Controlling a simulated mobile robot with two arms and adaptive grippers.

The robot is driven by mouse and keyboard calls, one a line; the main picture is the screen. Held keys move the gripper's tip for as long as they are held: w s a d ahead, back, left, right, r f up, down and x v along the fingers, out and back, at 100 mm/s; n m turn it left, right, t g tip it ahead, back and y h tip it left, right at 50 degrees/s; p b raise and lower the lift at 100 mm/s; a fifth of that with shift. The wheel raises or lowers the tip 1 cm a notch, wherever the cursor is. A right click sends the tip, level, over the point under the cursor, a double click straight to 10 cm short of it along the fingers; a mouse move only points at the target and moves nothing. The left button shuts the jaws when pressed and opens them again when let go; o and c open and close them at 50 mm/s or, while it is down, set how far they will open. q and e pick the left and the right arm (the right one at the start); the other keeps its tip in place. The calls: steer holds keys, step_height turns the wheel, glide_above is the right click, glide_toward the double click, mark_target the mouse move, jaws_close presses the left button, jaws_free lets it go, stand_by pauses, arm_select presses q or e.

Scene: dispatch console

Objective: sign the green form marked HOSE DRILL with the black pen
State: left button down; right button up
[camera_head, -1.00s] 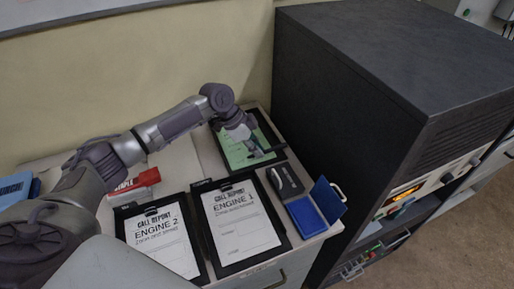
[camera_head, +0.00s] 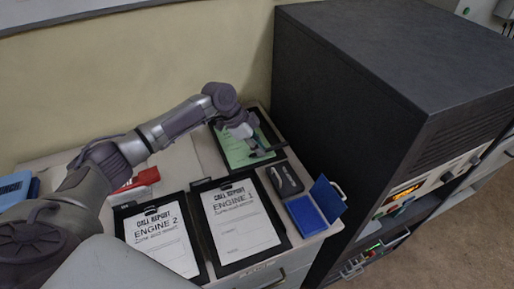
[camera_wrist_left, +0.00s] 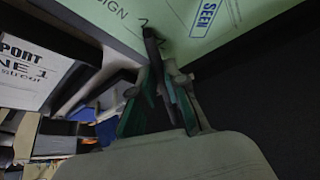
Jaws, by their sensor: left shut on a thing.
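The green form (camera_head: 234,154) lies on a black clipboard (camera_head: 279,154) at the back right of the desk, partly hidden by my left arm. In the left wrist view the green form (camera_wrist_left: 182,14) shows the printed word SIGN and a blue SEEN stamp. My left gripper (camera_head: 256,149) is over the form, shut on the black pen (camera_wrist_left: 151,38). The pen points at the paper beside SIGN, and a short dark stroke shows by its tip. I cannot tell for sure whether the tip touches. The HOSE DRILL title is not readable here. My right gripper is not in view.
Two white call reports, ENGINE 2 (camera_head: 162,240) and ENGINE 1 (camera_head: 238,222), lie on clipboards in front. A dark stamp (camera_head: 285,180) and an open blue ink pad (camera_head: 306,215) are at the right. A red stapler (camera_head: 138,180) sits left. A tall black cabinet (camera_head: 390,80) borders the desk.

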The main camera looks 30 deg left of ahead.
arm_select(q)
steer(key=shift+w+d, duration=0.15)
steer(key=shift+w, duration=0.2)
steer(key=shift+w+d, duration=0.15)
steer(key=shift+w, duration=0.15)
steer(key=shift+w+d, duration=0.1)
steer(key=shift+d, duration=0.15)
steer(key=shift+w+d, duration=0.15)
steer(key=shift+d, duration=0.05)
step_height(320, 180, up, 7)
steer(key=p, duration=0.6)
stand_by(0.4)
stand_by(0.4)
